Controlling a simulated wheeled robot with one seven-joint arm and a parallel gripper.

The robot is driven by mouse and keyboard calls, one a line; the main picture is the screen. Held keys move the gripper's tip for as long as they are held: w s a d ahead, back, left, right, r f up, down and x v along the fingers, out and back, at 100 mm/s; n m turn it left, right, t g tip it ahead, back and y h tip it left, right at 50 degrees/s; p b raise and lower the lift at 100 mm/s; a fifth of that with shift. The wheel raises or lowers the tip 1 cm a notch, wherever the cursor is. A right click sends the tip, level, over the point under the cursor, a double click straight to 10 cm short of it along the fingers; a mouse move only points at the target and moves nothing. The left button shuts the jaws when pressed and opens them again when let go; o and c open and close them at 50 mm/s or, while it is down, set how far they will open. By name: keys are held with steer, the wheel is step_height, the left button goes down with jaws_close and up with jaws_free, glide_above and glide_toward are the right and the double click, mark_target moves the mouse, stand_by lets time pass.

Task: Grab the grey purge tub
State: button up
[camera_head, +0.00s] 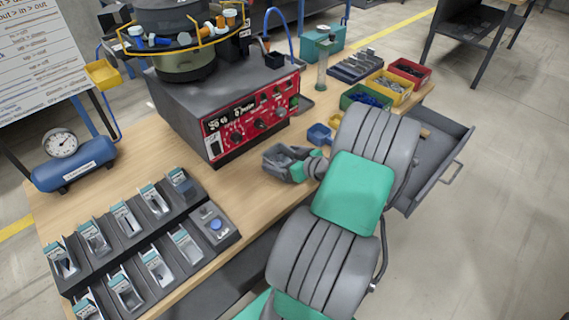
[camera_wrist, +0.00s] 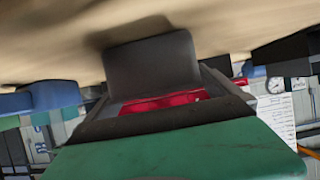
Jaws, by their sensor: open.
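A grey open-topped shape (camera_head: 276,157), which looks like the purge tub, sits on the wooden bench in front of the red-faced controller. My gripper (camera_head: 297,170) is right beside it at its lower right, open. Grey parts overlap there, so I cannot tell clearly where the gripper ends and the tub begins, or whether they touch. In the wrist view, which looks upside down, a grey block (camera_wrist: 150,65) stands close ahead against the bench top. I cannot tell whether it is a finger or the tub. A dark edge and green surface fill the lower part.
The controller (camera_head: 250,125) with the feeder bowl stands just behind. Dark fixture racks (camera_head: 130,240) fill the left. Bare bench lies left of the grey shape.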

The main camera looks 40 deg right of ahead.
steer(key=c, duration=1.5)
steer(key=shift+c, duration=0.2)
